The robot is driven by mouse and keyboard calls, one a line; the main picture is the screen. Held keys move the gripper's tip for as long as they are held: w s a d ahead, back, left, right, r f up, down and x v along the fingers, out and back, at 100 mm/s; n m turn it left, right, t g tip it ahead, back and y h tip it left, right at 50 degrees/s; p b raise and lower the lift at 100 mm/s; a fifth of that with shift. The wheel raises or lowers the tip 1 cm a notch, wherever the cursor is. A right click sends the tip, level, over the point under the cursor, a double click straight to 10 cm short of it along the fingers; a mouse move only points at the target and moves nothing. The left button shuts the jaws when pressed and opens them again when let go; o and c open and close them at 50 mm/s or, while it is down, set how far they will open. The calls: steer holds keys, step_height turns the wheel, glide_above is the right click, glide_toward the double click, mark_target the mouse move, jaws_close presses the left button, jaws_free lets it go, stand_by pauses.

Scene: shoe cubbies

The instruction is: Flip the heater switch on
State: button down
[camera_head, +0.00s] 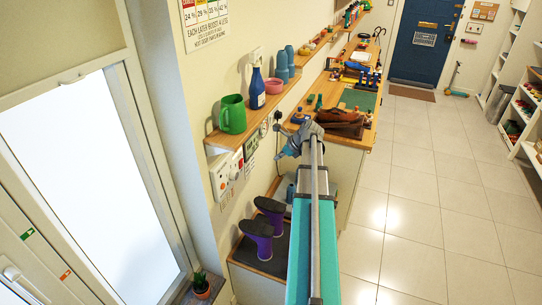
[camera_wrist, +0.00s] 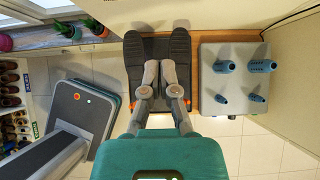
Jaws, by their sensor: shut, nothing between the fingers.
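In the head view, a white wall switch plate (camera_head: 220,178) with a red mark is left of the arm, below the shelf. A second white plate with red (camera_head: 237,163) is beside it. I cannot tell which is the heater switch or read its position. My gripper (camera_head: 283,140) is out over the near end of the workbench, right of these plates and apart from them. In the wrist view, my gripper (camera_wrist: 160,75) has its fingers together with nothing between them. No switch plate can be made out in the wrist view.
The wooden shelf (camera_head: 226,139) holds a green mug (camera_head: 232,115) and a blue bottle (camera_head: 257,92). The tiled floor (camera_head: 420,190) at right is clear.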

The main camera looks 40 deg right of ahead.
steer(key=s+p+v, duration=0.1)
steer(key=p+v, duration=0.2)
steer(key=v, duration=0.3)
steer(key=shift+d+f, duration=0.25)
steer(key=shift+d, duration=0.05)
steer(key=shift+s, duration=0.15)
stand_by(0.4)
